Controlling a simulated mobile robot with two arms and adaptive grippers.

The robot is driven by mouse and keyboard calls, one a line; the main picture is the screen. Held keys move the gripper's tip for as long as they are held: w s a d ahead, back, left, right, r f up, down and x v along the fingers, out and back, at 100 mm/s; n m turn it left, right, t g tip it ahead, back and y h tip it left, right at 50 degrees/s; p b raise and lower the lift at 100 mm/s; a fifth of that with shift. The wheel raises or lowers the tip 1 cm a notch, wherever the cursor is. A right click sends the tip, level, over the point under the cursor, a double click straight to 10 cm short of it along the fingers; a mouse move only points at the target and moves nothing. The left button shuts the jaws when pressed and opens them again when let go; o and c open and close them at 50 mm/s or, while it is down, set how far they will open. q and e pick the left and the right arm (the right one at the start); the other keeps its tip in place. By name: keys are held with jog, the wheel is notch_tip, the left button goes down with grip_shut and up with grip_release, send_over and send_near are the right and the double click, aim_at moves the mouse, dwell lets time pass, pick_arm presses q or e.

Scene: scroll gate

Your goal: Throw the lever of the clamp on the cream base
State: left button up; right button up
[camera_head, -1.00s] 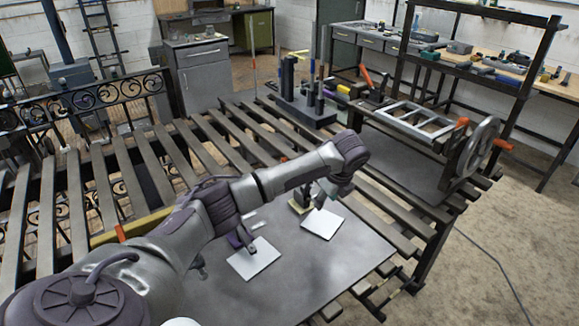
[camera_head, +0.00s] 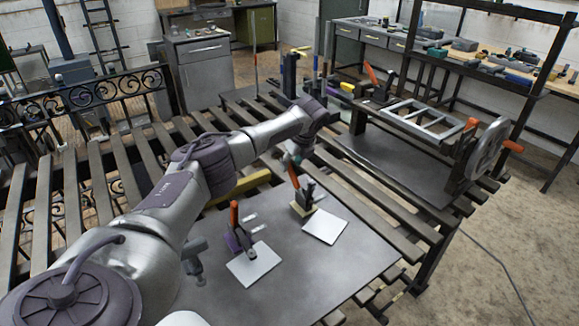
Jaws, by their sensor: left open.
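The clamp on the cream base (camera_head: 301,209) stands on the grey plate, beside a white sheet. Its orange lever (camera_head: 293,175) stands up, leaning a little left at the top. My left gripper (camera_head: 291,160) is open just above and behind the lever's top; it is small in view, and I cannot tell whether they touch. A second clamp, on a purple base (camera_head: 238,241), stands nearer and to the left, with its orange lever (camera_head: 234,213) upright. My right gripper is not in view.
White sheets (camera_head: 254,264) (camera_head: 325,227) lie in front of the clamps. A grey upright fixture (camera_head: 193,258) stands near my left arm. The plate (camera_head: 330,265) is clear at its front right. A frame with a handwheel (camera_head: 480,157) stands right on the slatted bench.

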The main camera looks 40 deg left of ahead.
aim_at(290, 167)
pick_arm(q)
jog(key=shift+x, duration=1.8)
grip_shut()
